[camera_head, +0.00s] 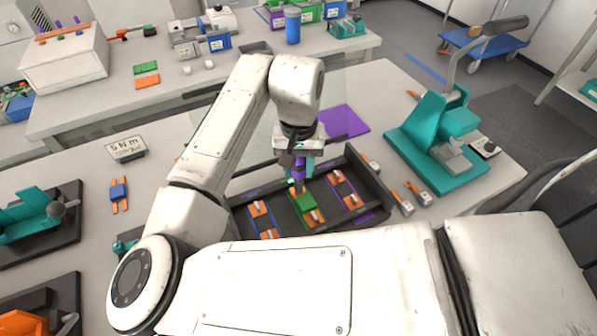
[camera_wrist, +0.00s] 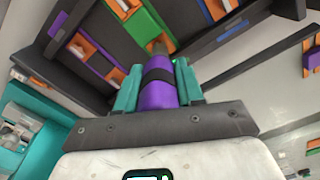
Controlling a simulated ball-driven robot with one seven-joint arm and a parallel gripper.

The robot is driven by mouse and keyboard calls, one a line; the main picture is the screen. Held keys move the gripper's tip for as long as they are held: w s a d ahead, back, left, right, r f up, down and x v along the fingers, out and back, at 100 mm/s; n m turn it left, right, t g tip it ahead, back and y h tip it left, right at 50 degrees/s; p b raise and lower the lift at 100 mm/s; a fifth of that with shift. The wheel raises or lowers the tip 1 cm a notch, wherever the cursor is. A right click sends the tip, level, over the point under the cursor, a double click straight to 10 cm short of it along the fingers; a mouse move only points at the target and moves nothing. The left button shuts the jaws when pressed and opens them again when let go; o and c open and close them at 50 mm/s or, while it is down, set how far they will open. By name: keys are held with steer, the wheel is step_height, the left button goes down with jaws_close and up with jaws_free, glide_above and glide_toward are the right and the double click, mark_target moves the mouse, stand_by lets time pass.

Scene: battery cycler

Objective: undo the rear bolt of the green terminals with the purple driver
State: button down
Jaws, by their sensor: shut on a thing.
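My gripper (camera_head: 297,160) is shut on the purple driver (camera_head: 298,174), which points down over the dark tray (camera_head: 238,206). In the wrist view, the teal fingers (camera_wrist: 158,82) sit on both sides of the purple handle (camera_wrist: 157,97). The driver's grey tip (camera_wrist: 156,47) appears at the near end of the green terminals' block (camera_wrist: 150,22). I cannot tell whether it touches a bolt. In the head view, the green block (camera_head: 306,204) lies in the tray's middle, just below the driver, with orange terminals at its ends. The rear bolt is hidden behind the driver.
Blue-marked terminals (camera_head: 260,209) and purple-marked terminals (camera_head: 345,190) flank the green block in the tray. A teal press (camera_head: 432,135) stands right of the tray. A purple mat (camera_head: 343,121) lies behind it.

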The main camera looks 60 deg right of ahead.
steer(key=shift+n+p, duration=1.3)
steer(key=shift+n, duration=0.2)
steer(key=shift+r+n+p, duration=0.1)
steer(key=shift+n+p, duration=1.8)
steer(key=shift+n, duration=1.1)
steer(key=shift+s+n, duration=0.1)
steer(key=shift+n, duration=1.4)
